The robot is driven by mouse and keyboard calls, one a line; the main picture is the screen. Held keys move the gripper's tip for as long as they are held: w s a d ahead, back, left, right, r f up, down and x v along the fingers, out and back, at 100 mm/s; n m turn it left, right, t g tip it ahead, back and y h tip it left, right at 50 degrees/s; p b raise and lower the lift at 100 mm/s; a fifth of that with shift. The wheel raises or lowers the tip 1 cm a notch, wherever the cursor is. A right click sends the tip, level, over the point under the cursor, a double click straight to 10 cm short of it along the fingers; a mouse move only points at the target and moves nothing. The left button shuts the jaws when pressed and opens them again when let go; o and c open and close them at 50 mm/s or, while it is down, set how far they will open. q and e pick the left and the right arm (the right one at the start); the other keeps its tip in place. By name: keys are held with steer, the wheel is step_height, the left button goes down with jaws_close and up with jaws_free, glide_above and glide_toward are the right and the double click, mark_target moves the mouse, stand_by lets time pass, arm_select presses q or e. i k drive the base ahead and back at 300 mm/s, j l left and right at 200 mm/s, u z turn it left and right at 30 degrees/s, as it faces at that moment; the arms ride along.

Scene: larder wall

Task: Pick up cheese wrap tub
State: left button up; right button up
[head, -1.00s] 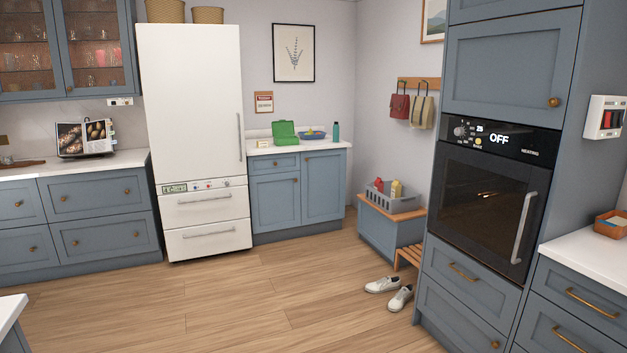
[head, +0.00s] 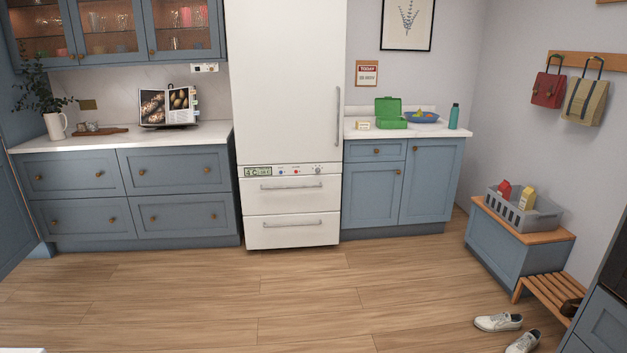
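I cannot make out a cheese wrap tub in the head view. The tall white fridge (head: 288,85) stands in the middle, with its door and two lower drawers shut, so its inside is hidden. A small pale item (head: 363,125) lies on the counter right of the fridge, beside an open green lunch box (head: 390,113); it is too small to identify. Neither of my grippers is in view.
A blue bowl (head: 422,117) and a teal bottle (head: 454,116) stand on the right counter (head: 408,131). A grey crate (head: 541,215) sits on a bench at right. White shoes (head: 498,322) lie on the floor at lower right. The wooden floor (head: 240,290) before the fridge is clear.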

mark_target(359, 124)
steer(key=i, duration=2.45)
steer(key=j+u, duration=0.05)
steer(key=j, duration=0.1)
